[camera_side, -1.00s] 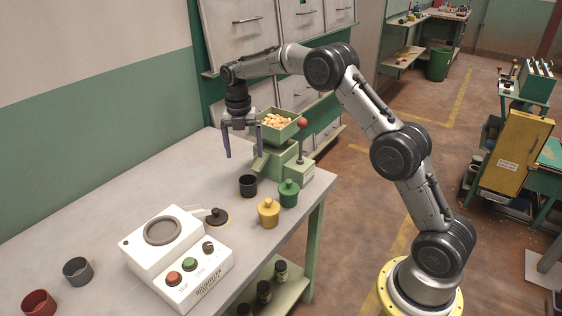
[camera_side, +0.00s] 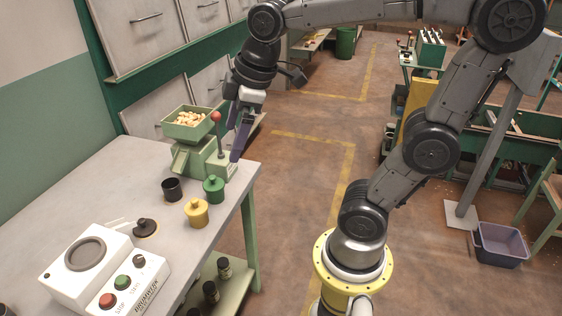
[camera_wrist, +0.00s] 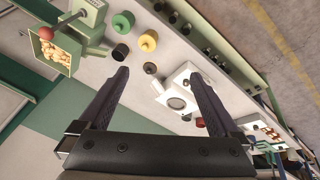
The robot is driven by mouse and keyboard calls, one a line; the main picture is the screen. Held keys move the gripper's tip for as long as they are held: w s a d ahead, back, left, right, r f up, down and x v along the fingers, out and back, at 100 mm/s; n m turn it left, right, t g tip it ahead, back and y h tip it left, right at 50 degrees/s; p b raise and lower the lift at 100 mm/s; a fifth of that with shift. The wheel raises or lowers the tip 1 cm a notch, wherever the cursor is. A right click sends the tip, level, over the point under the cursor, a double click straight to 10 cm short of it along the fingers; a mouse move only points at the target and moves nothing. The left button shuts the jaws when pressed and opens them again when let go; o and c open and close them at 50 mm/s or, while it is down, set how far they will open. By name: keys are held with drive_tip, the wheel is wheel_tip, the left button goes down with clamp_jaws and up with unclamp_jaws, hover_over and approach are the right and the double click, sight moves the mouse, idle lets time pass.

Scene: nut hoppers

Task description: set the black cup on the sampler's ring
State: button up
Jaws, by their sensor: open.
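The black cup (camera_side: 171,190) stands upright on the grey table, in front of the green nut hopper (camera_side: 187,122) and its spout. It also shows in the wrist view (camera_wrist: 120,52), just beyond one fingertip. The sampler looks to be the white box (camera_side: 62,272) with buttons; its dark grey ring (camera_side: 85,254) lies on top and holds no cup. My gripper (camera_side: 236,157) is up by the hopper's right side, at the red-knobbed lever, apart from the cup. In the wrist view its two fingers (camera_wrist: 158,74) are spread, with nothing between them.
A green lidded pot (camera_side: 213,190) and a yellow one (camera_side: 196,213) stand right of the cup. The red-knobbed lever (camera_side: 216,118) rises beside my gripper.

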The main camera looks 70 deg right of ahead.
drive_tip(key=s+a+f+m+t, duration=0.1)
drive_tip(key=s+f+m, duration=0.3)
drive_tip(key=s, duration=0.5)
drive_tip(key=shift+s+m, duration=0.3)
drive_tip(key=shift+m, duration=0.8)
